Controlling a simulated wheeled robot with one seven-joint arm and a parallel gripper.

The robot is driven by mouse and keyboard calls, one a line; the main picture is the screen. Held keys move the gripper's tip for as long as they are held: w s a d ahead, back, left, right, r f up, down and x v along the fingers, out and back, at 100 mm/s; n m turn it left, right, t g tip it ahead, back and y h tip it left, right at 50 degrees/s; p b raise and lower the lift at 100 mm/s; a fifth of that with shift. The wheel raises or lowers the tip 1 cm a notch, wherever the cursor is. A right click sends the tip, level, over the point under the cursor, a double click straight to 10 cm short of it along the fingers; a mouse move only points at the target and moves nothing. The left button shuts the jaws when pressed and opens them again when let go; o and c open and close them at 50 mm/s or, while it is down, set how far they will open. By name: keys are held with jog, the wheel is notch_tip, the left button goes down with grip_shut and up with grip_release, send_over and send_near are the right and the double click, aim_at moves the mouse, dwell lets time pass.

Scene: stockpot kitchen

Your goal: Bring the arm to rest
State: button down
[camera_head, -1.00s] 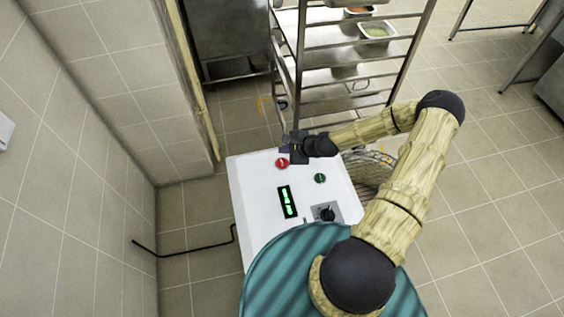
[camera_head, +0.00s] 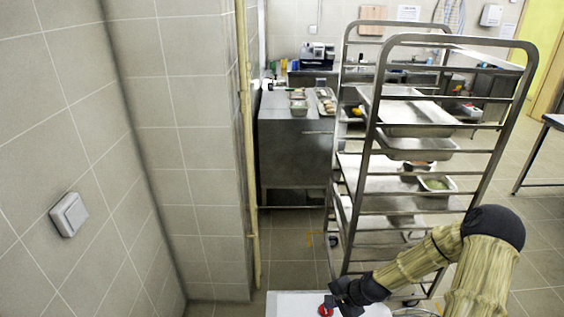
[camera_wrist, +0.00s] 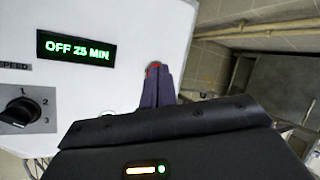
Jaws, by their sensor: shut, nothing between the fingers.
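My gripper (camera_head: 340,298) is shut and empty, held over the white machine top (camera_head: 290,303) at the bottom of the head view. In the wrist view its dark fingers (camera_wrist: 157,84) are together, with the red button (camera_wrist: 154,66) just past their tips. The red button also shows in the head view (camera_head: 325,310), beside the fingertips. I cannot tell whether they touch. My arm bends from an elbow at the lower right down to the gripper. In the wrist view the green display (camera_wrist: 73,48) reads "OFF 25 MIN".
A tall metal rack (camera_head: 372,170) with trays stands just beyond the machine, close to my arm. A tiled wall and a yellowish pipe (camera_head: 248,150) are at left. A metal counter (camera_head: 295,150) is behind. The black speed knob (camera_wrist: 20,113) is on the panel.

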jog(key=s+r+n+h, duration=0.1)
jog(key=s+r+n, duration=0.3)
jog(key=r, duration=0.4)
jog(key=s+r+n+h, duration=0.2)
jog(key=s+r+n, duration=0.2)
jog(key=s+r, duration=0.2)
jog(key=s+r+n+g+h, duration=0.1)
jog(key=s+r+n, duration=0.3)
jog(key=r, duration=0.5)
jog(key=shift+s+d+r+h, duration=0.25)
jog(key=shift+s+r+h, duration=0.15)
jog(key=shift+s+h, duration=0.15)
